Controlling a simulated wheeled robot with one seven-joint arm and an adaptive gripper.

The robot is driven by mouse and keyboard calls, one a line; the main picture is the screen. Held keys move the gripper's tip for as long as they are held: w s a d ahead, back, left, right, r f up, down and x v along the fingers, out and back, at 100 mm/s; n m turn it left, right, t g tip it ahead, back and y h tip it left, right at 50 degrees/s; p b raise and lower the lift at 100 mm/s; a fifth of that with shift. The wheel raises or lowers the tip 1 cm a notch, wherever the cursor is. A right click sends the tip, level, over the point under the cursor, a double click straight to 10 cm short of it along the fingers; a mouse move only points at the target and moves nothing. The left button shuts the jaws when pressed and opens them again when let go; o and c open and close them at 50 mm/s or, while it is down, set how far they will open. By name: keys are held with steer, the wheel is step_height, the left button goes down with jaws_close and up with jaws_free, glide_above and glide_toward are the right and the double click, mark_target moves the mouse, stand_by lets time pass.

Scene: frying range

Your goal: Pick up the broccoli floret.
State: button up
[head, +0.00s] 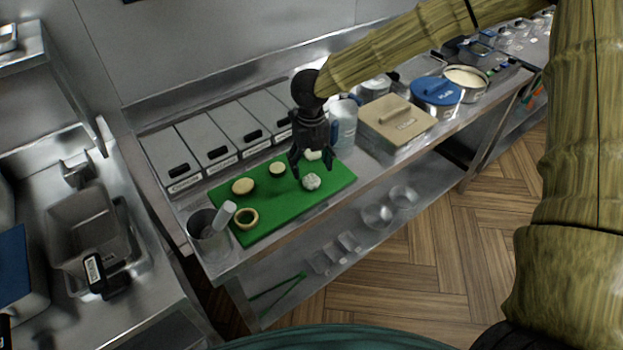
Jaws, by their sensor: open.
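A pale, whitish, bumpy lump (311,181) lies on the green cutting board (275,217), towards its right side. It is the only floret-like thing I can make out, though it does not look green. My gripper (312,172) is open and points down over the right part of the board, its fingers just above and behind the lump in the picture. I cannot tell how high the fingertips are or whether they touch anything. A white piece (314,155) shows partly hidden behind the fingers.
The board also holds a beige round piece (243,186), a smaller one (277,168) and a ring (246,217). A metal container (209,241) stands at the board's left. Lidded bins (208,143) line the back; a beige box (396,124) stands right.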

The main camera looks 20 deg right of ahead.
mark_target(312, 178)
steer(key=shift+s+f+p, duration=0.2)
steer(key=shift+f+p, duration=0.2)
steer(key=shift+f, duration=0.05)
steer(key=shift+w+f+p, duration=0.1)
steer(key=shift+f+p, duration=0.65)
steer(key=shift+f, duration=1.35)
steer(key=c, duration=0.8)
